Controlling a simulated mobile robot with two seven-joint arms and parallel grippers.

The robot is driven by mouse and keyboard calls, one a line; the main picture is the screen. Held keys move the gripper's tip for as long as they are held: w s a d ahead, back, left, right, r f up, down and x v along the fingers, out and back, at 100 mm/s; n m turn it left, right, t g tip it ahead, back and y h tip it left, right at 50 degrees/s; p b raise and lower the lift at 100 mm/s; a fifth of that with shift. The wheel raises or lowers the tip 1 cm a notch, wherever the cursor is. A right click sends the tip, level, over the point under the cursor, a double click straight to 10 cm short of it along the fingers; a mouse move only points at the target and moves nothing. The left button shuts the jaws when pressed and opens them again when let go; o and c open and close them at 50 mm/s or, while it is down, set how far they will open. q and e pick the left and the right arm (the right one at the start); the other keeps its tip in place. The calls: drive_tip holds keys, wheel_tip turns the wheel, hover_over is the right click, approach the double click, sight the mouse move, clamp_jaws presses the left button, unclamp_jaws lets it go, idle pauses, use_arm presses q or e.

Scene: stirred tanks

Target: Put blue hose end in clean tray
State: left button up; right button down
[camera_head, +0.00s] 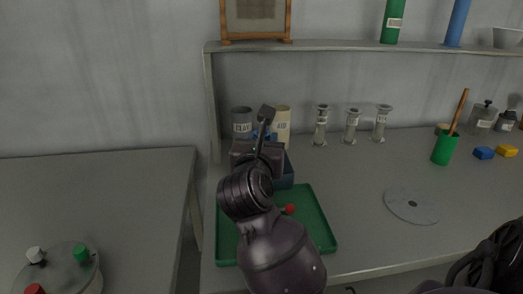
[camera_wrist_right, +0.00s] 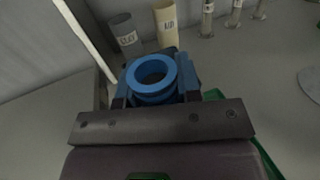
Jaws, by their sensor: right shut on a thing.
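My right gripper (camera_head: 262,140) is above the back of the green tray (camera_head: 325,238). It is shut on the blue hose end (camera_wrist_right: 150,72), a thick ring that shows clearly in the right wrist view. In the head view only a bit of blue shows behind the gripper. A dark blue box (camera_head: 288,181) stands at the back of the green tray, partly hidden by my arm. I cannot tell which one is the clean tray. A small red piece (camera_head: 290,209) lies in the green tray. My left gripper is not in view.
A grey cup (camera_head: 242,121) and a cream cup (camera_head: 282,125) stand just behind the gripper. Several grey labelled vessels (camera_head: 352,125) stand to the right. A green holder (camera_head: 443,150) and a flat disc (camera_head: 412,205) are farther right. A capped tank (camera_head: 62,272) is lower left.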

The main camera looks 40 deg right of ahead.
drive_tip(key=shift+f, duration=0.9)
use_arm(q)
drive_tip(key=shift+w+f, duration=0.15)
use_arm(e)
drive_tip(key=c, duration=0.8)
unclamp_jaws()
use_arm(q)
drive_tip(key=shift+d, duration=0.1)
use_arm(e)
drive_tip(key=shift+r, duration=0.2)
